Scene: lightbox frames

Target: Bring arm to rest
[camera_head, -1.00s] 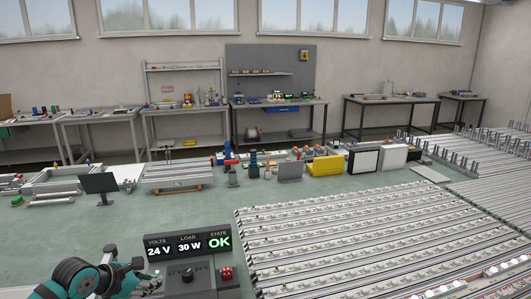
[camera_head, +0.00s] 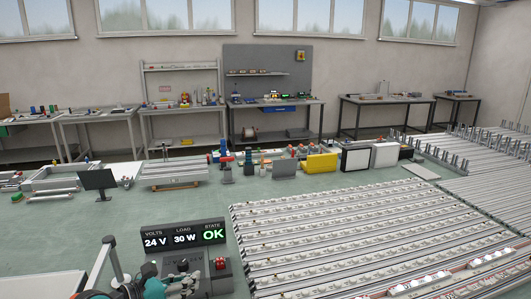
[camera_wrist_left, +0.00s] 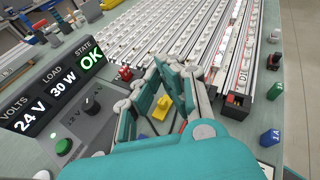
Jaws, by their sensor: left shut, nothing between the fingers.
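My left arm comes in at the bottom left of the head view. Its teal and grey left gripper (camera_head: 180,284) is low in front of the power unit's control box (camera_head: 212,280). In the left wrist view the left gripper (camera_wrist_left: 172,72) shows with its fingers drawn in, shut and empty. The power unit's display (camera_head: 183,236) reads 24 V, 30 W and OK. In the left wrist view the display (camera_wrist_left: 52,90) stands left of the fingers. My right gripper is not in view.
Rows of long light strips (camera_head: 340,235) fill the bench on the right. A black knob (camera_wrist_left: 92,105), a green button (camera_wrist_left: 64,147) and a red switch (camera_wrist_left: 125,73) are left of the gripper. A yellow piece (camera_wrist_left: 162,108) shows between the finger links. Open green bench surface (camera_head: 50,240) lies left.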

